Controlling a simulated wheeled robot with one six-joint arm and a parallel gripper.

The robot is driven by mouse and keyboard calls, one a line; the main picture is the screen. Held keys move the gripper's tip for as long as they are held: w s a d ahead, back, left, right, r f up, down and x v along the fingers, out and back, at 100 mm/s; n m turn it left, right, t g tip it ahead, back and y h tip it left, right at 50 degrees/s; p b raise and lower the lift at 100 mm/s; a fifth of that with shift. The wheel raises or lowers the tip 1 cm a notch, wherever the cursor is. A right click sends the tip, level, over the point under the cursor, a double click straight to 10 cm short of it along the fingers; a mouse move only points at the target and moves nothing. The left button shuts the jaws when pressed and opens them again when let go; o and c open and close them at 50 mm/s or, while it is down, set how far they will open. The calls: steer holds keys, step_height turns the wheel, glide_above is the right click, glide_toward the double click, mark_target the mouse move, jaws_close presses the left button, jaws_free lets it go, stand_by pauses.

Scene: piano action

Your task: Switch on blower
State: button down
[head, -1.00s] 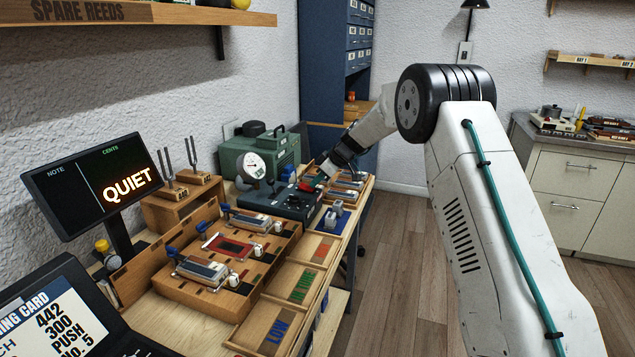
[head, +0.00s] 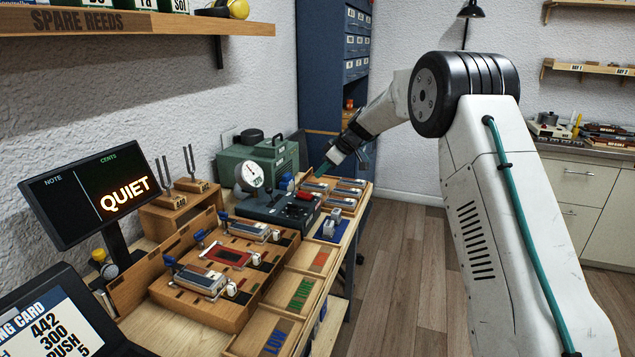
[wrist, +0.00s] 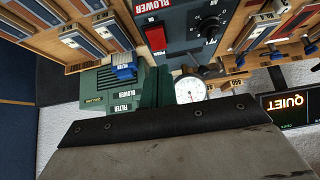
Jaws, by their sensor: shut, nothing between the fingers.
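The blower control box (head: 272,210) is dark grey and sits on the bench in front of the green blower unit (head: 258,160). In the wrist view its red rocker switch (wrist: 156,38) shows beside a red BLOWER label and a black knob (wrist: 208,29). I cannot tell which way the rocker is set. The pressure gauge (wrist: 191,90) also shows in the head view (head: 251,174). My gripper (head: 326,168) is shut and empty, above the far right end of the box and apart from it.
Reed trays (head: 346,190) lie right of the box. A wooden reed jig (head: 215,285) and a display (head: 98,190) reading QUIET stand nearer. Tuning forks (head: 190,165) stand left of the blower unit. A blue cabinet (head: 325,70) stands behind. Floor right of the bench is clear.

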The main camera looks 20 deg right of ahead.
steer(key=s+d+r, duration=0.3)
steer(key=d+r, duration=0.1)
steer(key=d, duration=0.1)
steer(key=shift+s+r, duration=0.25)
steer(key=shift+r, duration=0.05)
steer(key=s+f+m+g, duration=0.2)
steer(key=s+f+m, duration=0.25)
steer(key=s, duration=0.35)
steer(key=s+a+r+m+h, duration=0.1)
steer(key=s+r+m+h, duration=0.1)
steer(key=s, duration=1.4)
steer(key=s+a+r+m+h, duration=0.2)
steer(key=s+r, duration=0.1)
steer(key=s, duration=1.3)
steer(key=s+a+r+m+g+h, duration=0.1)
steer(key=s+r+m+h, duration=0.1)
steer(key=s, duration=1.4)
steer(key=shift+a+r, duration=0.2)
steer(key=shift+r, duration=0.1)
